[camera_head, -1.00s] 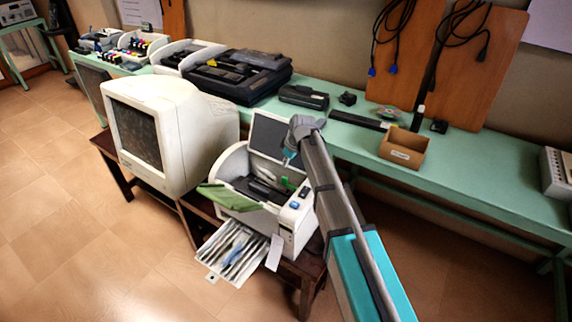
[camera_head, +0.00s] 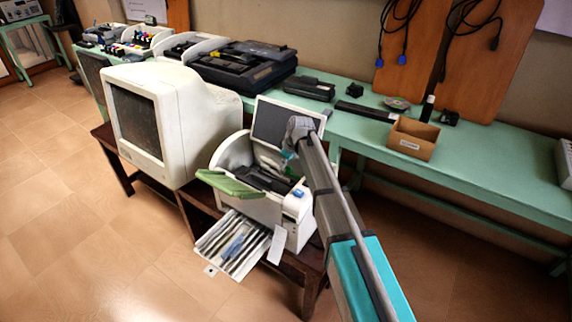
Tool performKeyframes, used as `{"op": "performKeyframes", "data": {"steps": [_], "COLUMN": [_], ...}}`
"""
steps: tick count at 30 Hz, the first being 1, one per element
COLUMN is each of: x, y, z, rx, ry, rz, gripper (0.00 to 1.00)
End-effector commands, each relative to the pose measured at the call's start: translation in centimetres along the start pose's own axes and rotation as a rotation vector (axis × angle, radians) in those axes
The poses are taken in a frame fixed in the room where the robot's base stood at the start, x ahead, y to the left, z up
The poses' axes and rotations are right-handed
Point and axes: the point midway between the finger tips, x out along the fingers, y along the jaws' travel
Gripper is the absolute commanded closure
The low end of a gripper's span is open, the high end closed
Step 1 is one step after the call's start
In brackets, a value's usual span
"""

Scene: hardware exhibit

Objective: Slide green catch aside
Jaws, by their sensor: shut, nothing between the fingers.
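A white printer (camera_head: 262,200) with its lid raised stands on a dark wooden table, its inside dark. A larger green flap (camera_head: 229,184) sticks out at the printer's front left. My gripper (camera_head: 283,170) is over the open printer, left of the catch, and is shut and empty. It is small and pale here. Whether it touches anything inside cannot be told.
A bulky white monitor (camera_head: 170,120) stands close on the left. The raised lid (camera_head: 285,125) stands behind my gripper. A paper tray (camera_head: 238,243) juts out in front. A green bench (camera_head: 470,160) behind carries a cardboard box (camera_head: 412,140) and other devices. The floor at front left is clear.

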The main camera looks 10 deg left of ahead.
Motion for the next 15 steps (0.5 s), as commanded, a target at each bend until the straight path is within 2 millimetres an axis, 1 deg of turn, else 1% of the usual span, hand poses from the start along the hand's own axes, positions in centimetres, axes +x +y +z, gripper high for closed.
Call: {"op": "performKeyframes", "data": {"steps": [1,6,15], "x": [0.56,1.05,1.1], "y": [0.02,0.0,-0.01], "z": [0.05,0.01,-0.02], "rx": [0.0,0.0,0.0], "ry": [0.0,0.0,0.0], "rz": [0.0,0.0,0.0], "gripper": [1.0,1.0,1.0]}}
